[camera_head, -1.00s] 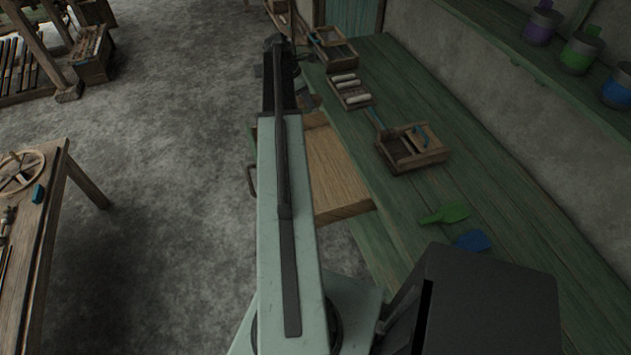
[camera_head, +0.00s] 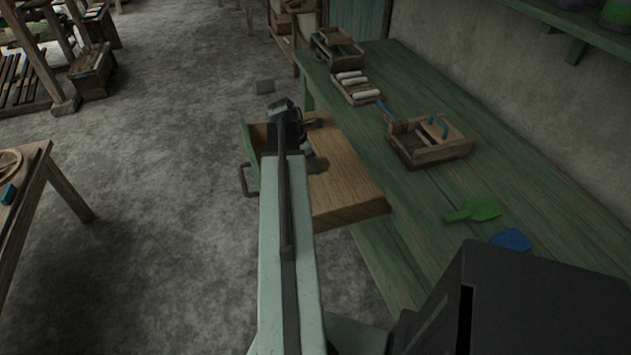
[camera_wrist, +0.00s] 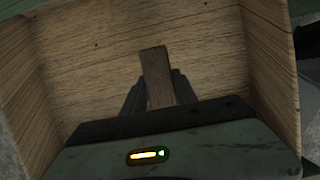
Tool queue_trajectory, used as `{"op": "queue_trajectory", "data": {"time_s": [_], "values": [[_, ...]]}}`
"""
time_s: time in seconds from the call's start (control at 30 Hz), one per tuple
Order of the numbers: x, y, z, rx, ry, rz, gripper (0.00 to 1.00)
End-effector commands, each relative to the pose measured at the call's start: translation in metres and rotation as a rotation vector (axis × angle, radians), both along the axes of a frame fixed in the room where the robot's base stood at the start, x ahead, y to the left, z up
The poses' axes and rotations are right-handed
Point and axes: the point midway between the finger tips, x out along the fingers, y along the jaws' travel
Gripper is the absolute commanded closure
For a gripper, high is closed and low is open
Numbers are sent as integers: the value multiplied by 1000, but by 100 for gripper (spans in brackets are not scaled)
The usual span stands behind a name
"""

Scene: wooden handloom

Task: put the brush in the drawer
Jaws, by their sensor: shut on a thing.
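The drawer (camera_head: 352,212) under the green bench is pulled open, with its front and handle (camera_head: 248,180) toward the left. My gripper (camera_head: 303,135) is over the drawer in the head view. In the wrist view my gripper (camera_wrist: 160,88) is shut on the brush (camera_wrist: 156,62), of which a flat wooden part shows between the fingers. The wooden bottom and walls of the drawer (camera_wrist: 205,40) surround it in that view. The brush's bristles are hidden, and I cannot tell whether it touches the drawer bottom.
The green bench (camera_head: 440,205) carries a wooden caddy (camera_head: 430,153), a tray of pale rolls (camera_head: 356,88), a green scoop (camera_head: 475,211) and a blue scoop (camera_head: 512,240). A wooden table (camera_head: 25,200) stands at left.

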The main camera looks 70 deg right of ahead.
Motion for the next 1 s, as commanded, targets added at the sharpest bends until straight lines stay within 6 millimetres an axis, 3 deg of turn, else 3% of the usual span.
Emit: {"op": "queue_trajectory", "data": {"time_s": [0.03, 0.07, 0.27, 0.5, 0.9, 0.93, 1.0], "values": [[0, 0, -24, 0, 0, 0, 100], [0, 0, -28, 0, 0, 0, 100], [0, 0, -31, 0, 0, 1, 100], [1, 0, -68, 0, 0, 1, 100], [1, 0, -70, 0, 0, 2, 100], [1, 0, -69, 0, 0, 2, 58], [1, 0, -68, 0, 0, 2, 44]]}}
